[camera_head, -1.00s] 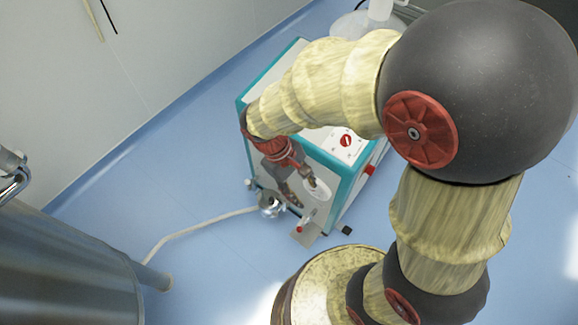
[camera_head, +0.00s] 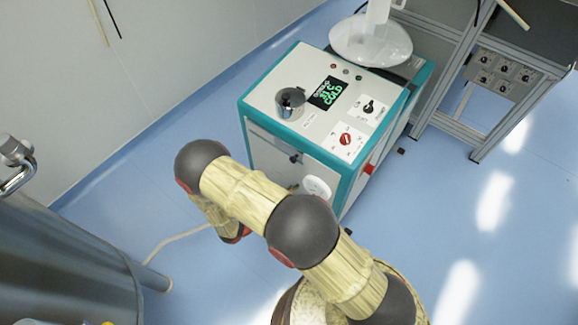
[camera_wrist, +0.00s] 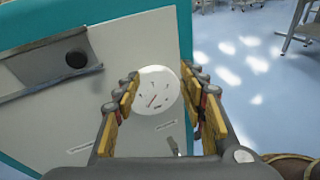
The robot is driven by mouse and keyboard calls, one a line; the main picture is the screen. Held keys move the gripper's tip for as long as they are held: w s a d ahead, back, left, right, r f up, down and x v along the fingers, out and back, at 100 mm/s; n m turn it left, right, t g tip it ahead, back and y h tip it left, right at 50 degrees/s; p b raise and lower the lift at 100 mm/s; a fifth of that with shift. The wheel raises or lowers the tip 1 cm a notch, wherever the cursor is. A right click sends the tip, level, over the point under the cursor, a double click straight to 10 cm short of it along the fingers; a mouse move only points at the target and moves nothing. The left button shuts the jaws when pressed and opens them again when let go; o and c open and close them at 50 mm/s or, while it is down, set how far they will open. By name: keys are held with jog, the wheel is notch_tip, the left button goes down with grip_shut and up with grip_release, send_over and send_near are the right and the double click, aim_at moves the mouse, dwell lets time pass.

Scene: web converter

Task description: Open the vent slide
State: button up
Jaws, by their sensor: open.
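The teal-edged cabinet (camera_head: 262,112) stands on the floor in the head view. A grey metal slide (camera_wrist: 40,80) with a black knob (camera_wrist: 76,59) lies across its pale front panel at the upper left of the wrist view. I take it for the vent slide. The knob also shows in the head view (camera_head: 294,157). My gripper (camera_wrist: 160,78) is open and empty, with its fingers framing a round white gauge (camera_wrist: 150,98) on the same panel. The slide is left of my fingers, apart from them. In the head view my arm hides the lower panel, and my gripper cannot be made out.
The cabinet top carries a metal cup (camera_head: 290,102), a lit display (camera_head: 328,93) and a red knob (camera_head: 346,139). A steel vessel (camera_head: 70,265) stands at left. A hose (camera_head: 180,241) crosses the floor. A metal frame (camera_head: 440,105) stands at right, with clear floor before it.

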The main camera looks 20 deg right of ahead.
aim_at(292, 161)
jog(key=w+a+r+n+t, duration=0.25)
jog(key=w+a+t, duration=0.3)
jog(key=w, duration=0.35)
jog(key=shift+m+y, duration=0.25)
jog(key=shift+y, duration=0.05)
jog(key=x, duration=0.4)
jog(key=b+x, duration=0.1)
jog(key=x, duration=0.2)
jog(key=shift+d+r, duration=0.2)
jog(key=shift+d, duration=0.3)
jog(key=shift+c, duration=0.4)
grip_shut()
jog(key=shift+w, duration=0.1)
